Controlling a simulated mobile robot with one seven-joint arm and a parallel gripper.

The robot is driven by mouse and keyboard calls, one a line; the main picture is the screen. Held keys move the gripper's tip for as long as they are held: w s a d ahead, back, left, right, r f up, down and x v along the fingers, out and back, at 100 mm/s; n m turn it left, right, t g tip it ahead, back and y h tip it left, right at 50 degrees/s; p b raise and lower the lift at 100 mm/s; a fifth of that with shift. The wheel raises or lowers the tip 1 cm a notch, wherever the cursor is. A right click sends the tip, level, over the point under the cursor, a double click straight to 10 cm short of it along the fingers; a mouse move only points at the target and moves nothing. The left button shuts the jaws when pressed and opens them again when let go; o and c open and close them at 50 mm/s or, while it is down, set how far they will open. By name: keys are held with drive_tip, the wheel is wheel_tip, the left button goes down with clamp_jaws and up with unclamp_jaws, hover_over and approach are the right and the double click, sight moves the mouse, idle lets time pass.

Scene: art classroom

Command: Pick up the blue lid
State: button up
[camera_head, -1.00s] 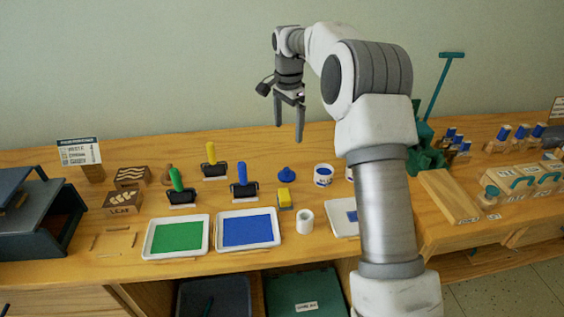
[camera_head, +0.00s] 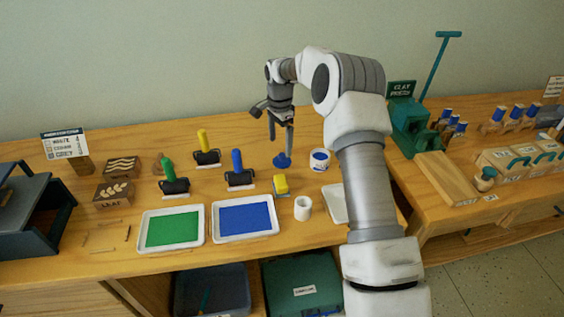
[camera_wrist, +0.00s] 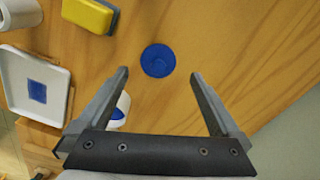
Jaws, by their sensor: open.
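My gripper (camera_head: 280,137) is over the lid in the head view, fingers pointing down. In the wrist view my gripper (camera_wrist: 160,76) is open and empty, with bare wood between the fingers.
A yellow block (camera_head: 281,184) and a white cup (camera_head: 303,208) stand in front of the lid. A white pot with a blue label (camera_head: 319,160) is close on its right. The blue-handled roller (camera_head: 238,171) is on its left. A blue paint tray (camera_head: 246,219) lies in front.

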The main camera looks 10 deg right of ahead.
sight(282, 154)
drive_tip(key=shift+d+f, duration=0.15)
drive_tip(key=shift+f, duration=1.35)
drive_tip(key=shift+d+f, duration=0.15)
drive_tip(key=shift+f, duration=1.3)
drive_tip(key=c, duration=1.3)
